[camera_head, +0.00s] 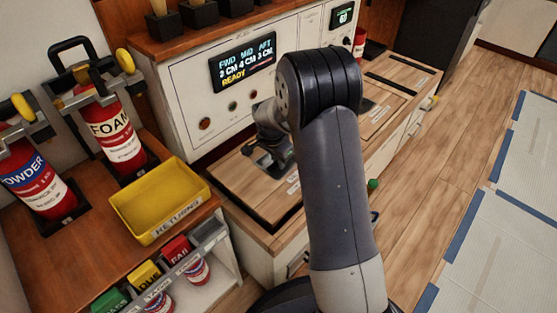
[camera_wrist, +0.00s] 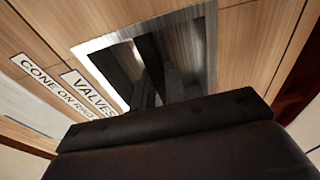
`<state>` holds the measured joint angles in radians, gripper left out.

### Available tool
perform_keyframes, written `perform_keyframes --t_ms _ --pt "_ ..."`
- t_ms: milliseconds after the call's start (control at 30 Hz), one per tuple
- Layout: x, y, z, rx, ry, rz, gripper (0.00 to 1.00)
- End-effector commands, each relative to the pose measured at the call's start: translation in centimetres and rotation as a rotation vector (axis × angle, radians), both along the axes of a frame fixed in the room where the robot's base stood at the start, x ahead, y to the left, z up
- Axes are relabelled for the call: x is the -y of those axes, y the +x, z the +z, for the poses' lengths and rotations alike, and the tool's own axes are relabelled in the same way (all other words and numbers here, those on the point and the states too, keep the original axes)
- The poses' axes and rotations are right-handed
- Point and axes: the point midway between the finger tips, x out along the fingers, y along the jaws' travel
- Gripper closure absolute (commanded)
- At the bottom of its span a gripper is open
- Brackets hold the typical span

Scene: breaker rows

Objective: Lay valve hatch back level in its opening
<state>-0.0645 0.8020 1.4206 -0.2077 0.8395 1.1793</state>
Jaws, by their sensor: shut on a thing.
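The valve hatch (camera_head: 238,188) is a wood panel in the counter top, left of my arm in the head view. A dark band runs along its near edge; I cannot tell whether it lies fully level. In the wrist view the hatch (camera_wrist: 250,45) has a metal-rimmed recess and a VALVES label (camera_wrist: 88,94) beside it. My gripper (camera_head: 272,160) is down at the hatch, and its dark fingers (camera_wrist: 150,78) reach into the recess. It is shut on the hatch's pull, which is mostly hidden by the fingers and shadow. My arm hides the hatch's right part.
A console with a lit display (camera_head: 243,63) stands behind the hatch. A yellow tray (camera_head: 160,200) and red extinguishers (camera_head: 118,135) are at the left. More counter panels (camera_head: 385,105) lie beyond my arm. The wooden floor (camera_head: 440,180) at the right has clear room.

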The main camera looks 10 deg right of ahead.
Motion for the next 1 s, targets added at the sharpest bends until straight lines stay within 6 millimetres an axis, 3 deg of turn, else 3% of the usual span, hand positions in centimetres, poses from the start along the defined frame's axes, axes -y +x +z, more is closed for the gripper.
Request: perform_keyframes --t_ms 367,1000 --pt "0.0 0.1 0.0 0.004 0.001 0.001 1.00" --pt "0.0 0.1 -1.9 0.004 0.000 0.001 1.00"
